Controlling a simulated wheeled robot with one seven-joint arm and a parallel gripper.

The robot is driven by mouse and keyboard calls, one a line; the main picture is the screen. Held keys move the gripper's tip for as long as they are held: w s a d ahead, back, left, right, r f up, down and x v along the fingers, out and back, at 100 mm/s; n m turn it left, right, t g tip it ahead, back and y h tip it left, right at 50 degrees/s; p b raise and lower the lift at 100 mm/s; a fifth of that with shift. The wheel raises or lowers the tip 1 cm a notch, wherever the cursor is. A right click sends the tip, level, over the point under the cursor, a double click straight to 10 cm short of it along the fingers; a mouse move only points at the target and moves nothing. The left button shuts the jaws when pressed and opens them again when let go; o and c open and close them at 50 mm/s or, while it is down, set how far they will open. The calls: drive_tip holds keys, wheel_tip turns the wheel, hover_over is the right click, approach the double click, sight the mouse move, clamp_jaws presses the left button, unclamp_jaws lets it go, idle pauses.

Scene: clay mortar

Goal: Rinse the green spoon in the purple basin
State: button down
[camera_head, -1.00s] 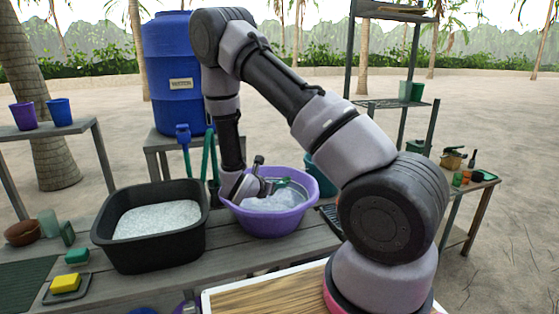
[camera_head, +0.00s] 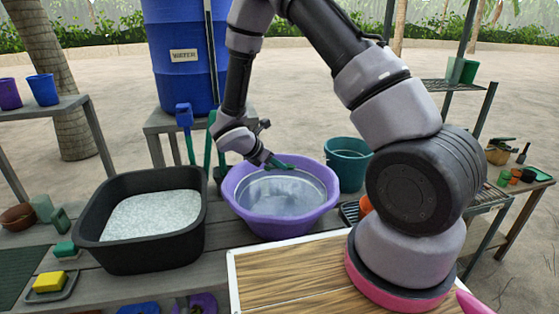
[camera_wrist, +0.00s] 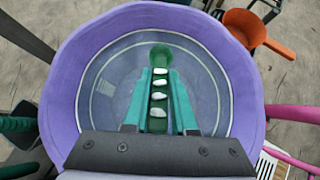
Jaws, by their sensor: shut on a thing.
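The purple basin (camera_head: 285,222) stands on the grey bench and holds clear-looking water; it fills most of the wrist view (camera_wrist: 62,95). My gripper (camera_head: 268,161) is over the basin's back left part, shut on the green spoon (camera_head: 284,166). In the wrist view the spoon's bowl (camera_wrist: 163,54) points away beyond the teal fingers (camera_wrist: 159,100). Several small white blobs lie in a line along the spoon between the fingers; I cannot tell whether they are suds or residue. The spoon appears above the water, though its exact height is unclear.
A black tub (camera_head: 140,262) with white foamy content stands left of the basin. A teal bucket (camera_head: 347,172) stands behind right. A blue water barrel (camera_head: 183,85) is behind. A yellow sponge (camera_head: 49,281) lies front left. The wrist view shows an orange pan (camera_wrist: 262,30).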

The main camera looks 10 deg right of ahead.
wheel_tip(320, 180, down, 14)
drive_tip(key=shift+r, duration=0.1)
idle(0.6)
drive_tip(key=shift+f, duration=0.35)
drive_tip(key=shift+f, duration=0.25)
drive_tip(key=shift+r, duration=0.2)
idle(0.6)
drive_tip(key=shift+a, duration=0.65)
drive_tip(key=shift+d, duration=1.3)
drive_tip(key=shift+a, duration=1.25)
drive_tip(key=shift+d, duration=0.6)
